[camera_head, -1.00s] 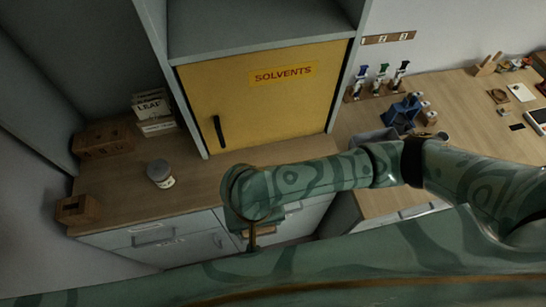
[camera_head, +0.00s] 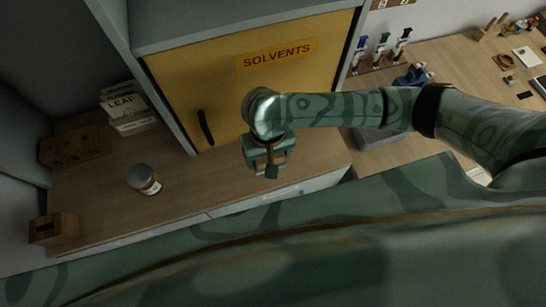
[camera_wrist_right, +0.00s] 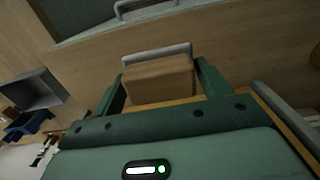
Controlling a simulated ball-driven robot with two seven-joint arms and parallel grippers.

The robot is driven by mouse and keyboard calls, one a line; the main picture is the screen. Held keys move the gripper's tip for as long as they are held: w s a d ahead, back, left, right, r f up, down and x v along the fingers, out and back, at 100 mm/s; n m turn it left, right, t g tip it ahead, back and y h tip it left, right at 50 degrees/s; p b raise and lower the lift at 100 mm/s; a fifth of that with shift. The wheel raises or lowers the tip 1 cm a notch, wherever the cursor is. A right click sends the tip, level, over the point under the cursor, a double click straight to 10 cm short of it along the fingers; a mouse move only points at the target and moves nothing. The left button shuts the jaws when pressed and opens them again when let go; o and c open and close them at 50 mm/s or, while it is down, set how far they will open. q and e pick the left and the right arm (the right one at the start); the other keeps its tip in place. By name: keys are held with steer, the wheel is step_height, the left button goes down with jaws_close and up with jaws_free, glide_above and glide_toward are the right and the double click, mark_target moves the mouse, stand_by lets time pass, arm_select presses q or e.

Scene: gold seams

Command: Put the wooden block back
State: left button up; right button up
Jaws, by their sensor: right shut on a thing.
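My right gripper (camera_head: 268,170) hangs over the front part of the wooden counter (camera_head: 210,180), in front of the yellow solvents door (camera_head: 255,75). In the right wrist view the wooden block (camera_wrist_right: 158,82) sits between the two green fingers, and the gripper is shut on it. A pale grey strip shows along the block's far edge; I cannot tell whether it belongs to the block. In the head view the block is mostly hidden by the gripper. My left gripper is not in view.
A lidded jar (camera_head: 144,179), a small wooden box (camera_head: 55,229), a larger wooden box (camera_head: 75,148) and LEAF packs (camera_head: 126,107) stand on the left counter. The solvents door is closed. A grey bin (camera_wrist_right: 34,92) shows in the wrist view. Counter between jar and gripper is clear.

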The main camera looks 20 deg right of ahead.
steer(key=w+f, duration=0.1)
steer(key=d+f+b, duration=0.1)
steer(key=shift+w+d+f, duration=0.15)
steer(key=shift+w+f, duration=0.2)
steer(key=shift+f, duration=0.05)
steer(key=shift+w+d+f, duration=0.15)
steer(key=shift+d+f, duration=0.05)
steer(key=shift+f, duration=0.1)
steer(key=f+b, duration=0.2)
steer(key=f, duration=0.1)
steer(key=shift+w+d+f, duration=0.1)
steer(key=shift+w+f, duration=0.1)
steer(key=shift+f, duration=0.05)
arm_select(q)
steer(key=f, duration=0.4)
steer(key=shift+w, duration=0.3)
arm_select(e)
steer(key=shift+r, duration=0.1)
steer(key=shift+c, duration=0.4)
steer(key=o, duration=1)
steer(key=shift+c, duration=0.2)
step_height(320, 180, up, 12)
steer(key=p, duration=0.5)
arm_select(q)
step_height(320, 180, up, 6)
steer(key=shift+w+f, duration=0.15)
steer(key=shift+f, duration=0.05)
arm_select(e)
steer(key=shift+s, duration=0.1)
